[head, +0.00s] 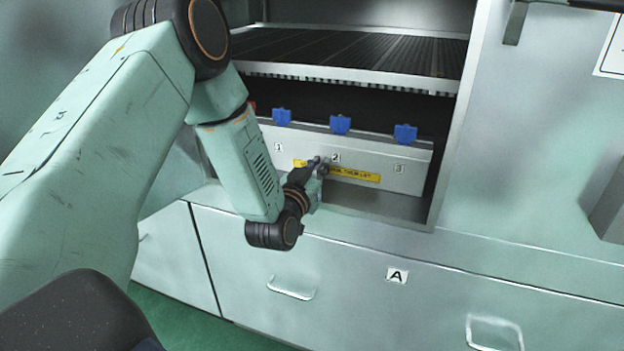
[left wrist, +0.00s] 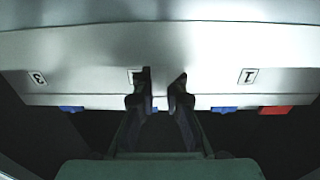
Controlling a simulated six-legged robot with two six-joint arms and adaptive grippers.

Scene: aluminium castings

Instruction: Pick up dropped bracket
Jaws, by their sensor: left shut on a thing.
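My left gripper (head: 319,166) is in front of the white numbered panel, near label 2 and over the left part of its yellow strip. In the left wrist view its two dark fingers (left wrist: 160,82) stand a little apart in front of the panel, which shows upside down. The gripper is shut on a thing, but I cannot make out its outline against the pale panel. A small pale grey-green piece (head: 314,191) shows just below the fingers; I cannot tell whether it is the bracket. No other bracket can be made out. My right gripper is not in view.
The white panel (head: 405,177) stands in an open bay with several blue clips (head: 340,125) along its top. A red piece (left wrist: 274,110) is near label 1. A slatted shelf (head: 350,50) is above. Drawer A (head: 370,300) is below. The bay's right wall (head: 458,130) is close by.

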